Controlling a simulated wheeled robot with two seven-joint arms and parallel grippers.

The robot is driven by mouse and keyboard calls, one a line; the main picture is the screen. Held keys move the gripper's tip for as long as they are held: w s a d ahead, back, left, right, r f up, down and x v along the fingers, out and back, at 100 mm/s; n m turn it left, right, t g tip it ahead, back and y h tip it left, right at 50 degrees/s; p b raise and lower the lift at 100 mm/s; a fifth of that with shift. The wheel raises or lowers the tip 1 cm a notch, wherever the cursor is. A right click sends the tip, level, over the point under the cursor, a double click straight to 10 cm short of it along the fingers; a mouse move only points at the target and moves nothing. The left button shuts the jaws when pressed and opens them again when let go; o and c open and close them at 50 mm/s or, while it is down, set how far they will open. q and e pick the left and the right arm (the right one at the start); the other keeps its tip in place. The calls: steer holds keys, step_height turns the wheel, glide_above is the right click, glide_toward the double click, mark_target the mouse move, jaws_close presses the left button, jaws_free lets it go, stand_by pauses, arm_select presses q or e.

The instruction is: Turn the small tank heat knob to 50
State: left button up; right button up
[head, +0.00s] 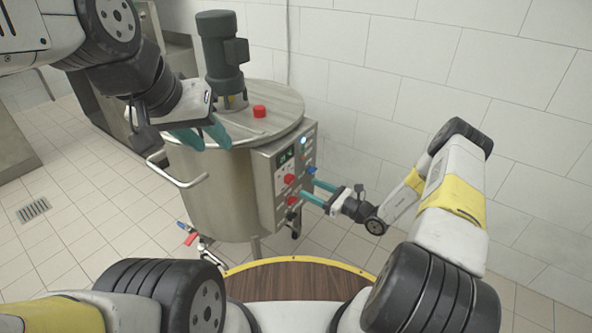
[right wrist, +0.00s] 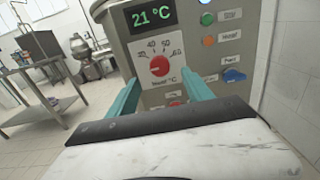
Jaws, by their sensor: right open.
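The small tank (head: 205,190) is a steel vessel with a control panel (head: 265,185) on its right side. The heat knob is red and round (right wrist: 160,66), under a green display (right wrist: 152,17) reading 21 °C. Its white dial plate has marks including 40, 50 and 60; the knob's exact setting is too small to tell. The knob also shows in the head view (head: 290,179). My right gripper (head: 308,183) is open in front of the panel. In the right wrist view its teal fingertips (right wrist: 161,78) lie either side of the knob; contact cannot be told.
A green light (right wrist: 207,19), an orange light (right wrist: 208,41) and a blue switch (right wrist: 233,75) sit right of the dial. A red knob (head: 292,200) is lower on the panel. A motor (head: 222,55) stands on the lid. A tiled wall (head: 420,90) is behind the tank.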

mark_target(293, 180)
steer(key=x, duration=0.7)
steer(key=shift+w+a, duration=0.15)
steer(key=shift+a, duration=0.05)
jaws_close()
